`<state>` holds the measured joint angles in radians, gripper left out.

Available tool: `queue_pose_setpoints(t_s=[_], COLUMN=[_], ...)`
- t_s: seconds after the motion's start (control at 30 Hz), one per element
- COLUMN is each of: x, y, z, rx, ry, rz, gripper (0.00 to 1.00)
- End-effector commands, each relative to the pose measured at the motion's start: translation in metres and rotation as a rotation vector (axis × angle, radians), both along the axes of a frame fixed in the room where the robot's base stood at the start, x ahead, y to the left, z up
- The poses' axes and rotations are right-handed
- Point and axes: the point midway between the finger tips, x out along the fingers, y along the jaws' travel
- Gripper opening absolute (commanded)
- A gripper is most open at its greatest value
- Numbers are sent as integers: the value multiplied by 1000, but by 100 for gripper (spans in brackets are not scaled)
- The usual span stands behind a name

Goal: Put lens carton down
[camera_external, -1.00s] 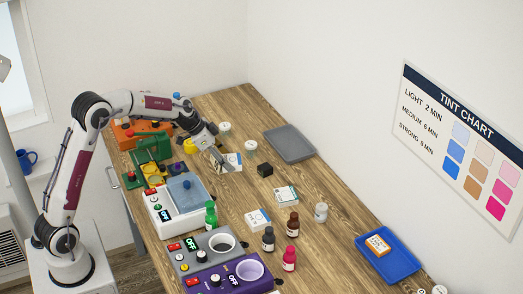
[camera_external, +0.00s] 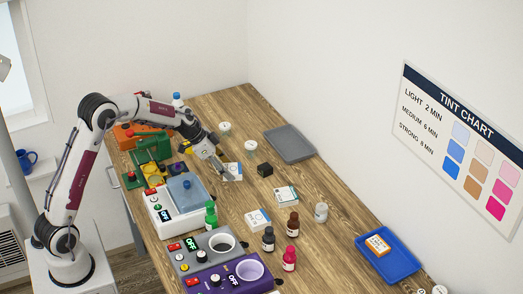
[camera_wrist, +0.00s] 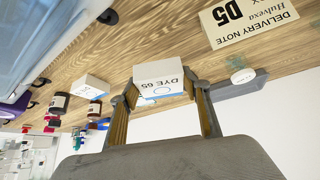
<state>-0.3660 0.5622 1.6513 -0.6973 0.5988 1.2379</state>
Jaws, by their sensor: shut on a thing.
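A white carton (camera_external: 233,171) with a blue band is at my gripper (camera_external: 221,166) in the external view, over the middle of the wooden table. In the wrist view my gripper (camera_wrist: 161,92) is shut on this carton (camera_wrist: 158,72), whose printed side reads "DYE 65". One finger is on each side of it. The carton is close to the tabletop; I cannot tell whether it touches the wood. The gripper hides part of it in the external view.
A grey tray (camera_external: 290,144) is at the back and a black block (camera_external: 265,169) stands right of the carton. Two other white cartons (camera_external: 286,195) (camera_external: 257,219) and several bottles (camera_external: 292,222) stand nearer. Machines line the left edge.

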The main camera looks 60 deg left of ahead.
Motion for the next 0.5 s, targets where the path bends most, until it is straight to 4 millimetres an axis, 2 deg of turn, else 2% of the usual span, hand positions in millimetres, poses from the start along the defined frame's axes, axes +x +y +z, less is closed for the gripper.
queue_pose_setpoints(t_s=[0.03,0.2,0.5], x=[-1,0,0], y=[0,0,0], z=[-8,-19,-20], rx=[0,1,1], ry=[3,0,-1], rz=[2,1,0], gripper=[25,25,25])
